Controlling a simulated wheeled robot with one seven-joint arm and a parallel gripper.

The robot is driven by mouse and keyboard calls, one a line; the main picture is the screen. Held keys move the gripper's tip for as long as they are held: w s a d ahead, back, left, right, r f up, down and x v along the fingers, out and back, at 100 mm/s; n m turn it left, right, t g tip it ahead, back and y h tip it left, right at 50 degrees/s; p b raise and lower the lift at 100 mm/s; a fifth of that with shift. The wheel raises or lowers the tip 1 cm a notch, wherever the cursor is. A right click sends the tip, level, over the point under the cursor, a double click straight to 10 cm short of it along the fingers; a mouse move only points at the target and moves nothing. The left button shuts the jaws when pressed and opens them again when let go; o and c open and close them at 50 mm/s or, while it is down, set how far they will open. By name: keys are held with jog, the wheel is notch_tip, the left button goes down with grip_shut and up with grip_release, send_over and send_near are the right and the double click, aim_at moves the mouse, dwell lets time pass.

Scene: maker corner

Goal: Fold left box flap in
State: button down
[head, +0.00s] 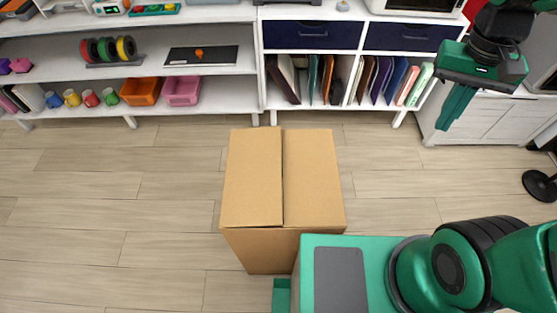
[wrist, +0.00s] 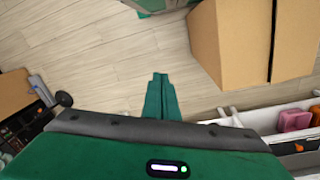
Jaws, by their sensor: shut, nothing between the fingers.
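The cardboard box (head: 262,250) stands on the floor in the middle of the head view. Its left flap (head: 252,180) and right flap (head: 314,180) both lie over the top, with a narrow dark seam between them. In the wrist view the box (wrist: 228,45) is at the upper right, with the seam running down it. My gripper (head: 450,126) is up at the right of the head view, well apart from the box. Its fingers are together and empty, also at the centre of the wrist view (wrist: 159,76).
White shelves (head: 215,97) run along the back wall with spools, mugs, bins and books. A white cabinet (head: 480,125) stands at the right, with a black round base (head: 540,185) near it. The wooden floor left of the box is clear.

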jog(key=w+a+f+n, duration=0.15)
jog(key=w+a, duration=0.25)
jog(key=a, duration=0.5)
jog(key=n, duration=0.3)
send_over(279, 171)
jog(key=a, duration=0.2)
notch_tip(279, 171, down, 5)
jog(key=f, duration=0.4)
jog(key=d+f, duration=0.1)
jog(key=f, duration=0.9)
jog(key=shift+d, duration=0.25)
jog(key=shift+d+f, duration=0.2)
jog(key=shift+f, duration=0.25)
jog(key=shift+r, duration=0.1)
